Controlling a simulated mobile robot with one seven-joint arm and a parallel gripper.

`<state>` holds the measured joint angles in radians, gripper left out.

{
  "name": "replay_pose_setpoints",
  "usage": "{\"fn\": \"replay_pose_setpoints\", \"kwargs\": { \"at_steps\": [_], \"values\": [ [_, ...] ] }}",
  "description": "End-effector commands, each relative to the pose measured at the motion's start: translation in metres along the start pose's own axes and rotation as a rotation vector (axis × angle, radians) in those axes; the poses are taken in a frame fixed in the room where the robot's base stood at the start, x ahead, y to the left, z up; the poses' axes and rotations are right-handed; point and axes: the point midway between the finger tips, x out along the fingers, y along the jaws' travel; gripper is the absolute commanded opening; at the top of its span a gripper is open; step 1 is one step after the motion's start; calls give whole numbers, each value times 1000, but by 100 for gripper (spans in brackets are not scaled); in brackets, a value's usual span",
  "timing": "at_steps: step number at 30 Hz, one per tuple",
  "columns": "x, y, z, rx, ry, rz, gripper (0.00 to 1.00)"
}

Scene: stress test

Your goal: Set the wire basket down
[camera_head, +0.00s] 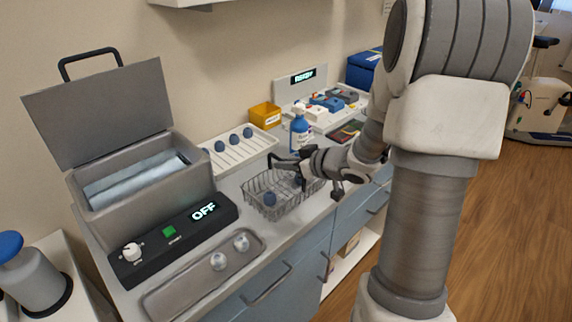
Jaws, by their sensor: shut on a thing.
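The wire basket (262,205) is a grey mesh basket at the counter's front edge, in the middle of the view. The basket looks roughly level. I cannot tell whether its bottom touches the counter or hangs just above it.
A grey bath with its lid open (140,215) and a control box reading OFF (170,243) stand left. A tray (160,305) holds two pale round things. Behind the basket are a white rack (227,162) with blue knobs and a blue spray bottle (299,132).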

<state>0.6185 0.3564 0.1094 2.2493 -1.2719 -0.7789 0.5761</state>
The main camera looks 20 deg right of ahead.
Motion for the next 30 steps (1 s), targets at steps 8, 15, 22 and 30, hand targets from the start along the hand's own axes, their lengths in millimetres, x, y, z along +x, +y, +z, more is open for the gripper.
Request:
{"fn": "replay_pose_setpoints", "kwargs": {
  "at_steps": [8, 15, 22, 30],
  "values": [
    [2, 0, 3, 0, 0, 0, 38],
    [1, 0, 3, 0, 0, 0, 43],
    [-11, 1, -2, -1, 0, 2, 43],
    [-69, 1, -4, 1, 0, 5, 43]
  ]
}}
